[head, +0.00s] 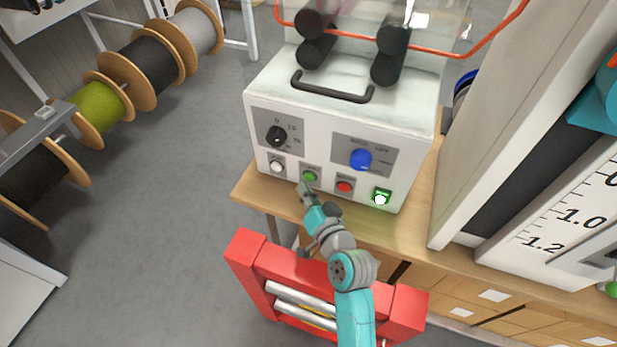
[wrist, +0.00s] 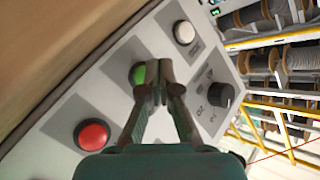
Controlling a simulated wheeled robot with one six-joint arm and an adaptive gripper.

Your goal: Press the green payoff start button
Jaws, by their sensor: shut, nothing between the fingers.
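The green button (head: 310,176) is on the lower front panel of a white control box (head: 270,105), between a white button (head: 277,167) and a red button (head: 344,187). In the wrist view the green button (wrist: 138,75) is partly hidden behind my fingertips. My gripper (head: 303,190) is shut and empty, with its tips just in front of and slightly below the green button in the head view. In the wrist view my gripper (wrist: 155,92) overlaps the button's edge. I cannot tell whether the tips touch it.
A lit green switch (head: 381,197), a blue knob (head: 361,160) and a black knob (head: 276,136) are on the same panel. The box stands on a wooden bench (head: 250,189). A red frame with metal rollers (head: 245,261) is below my arm. Cable reels (head: 150,62) stand at left.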

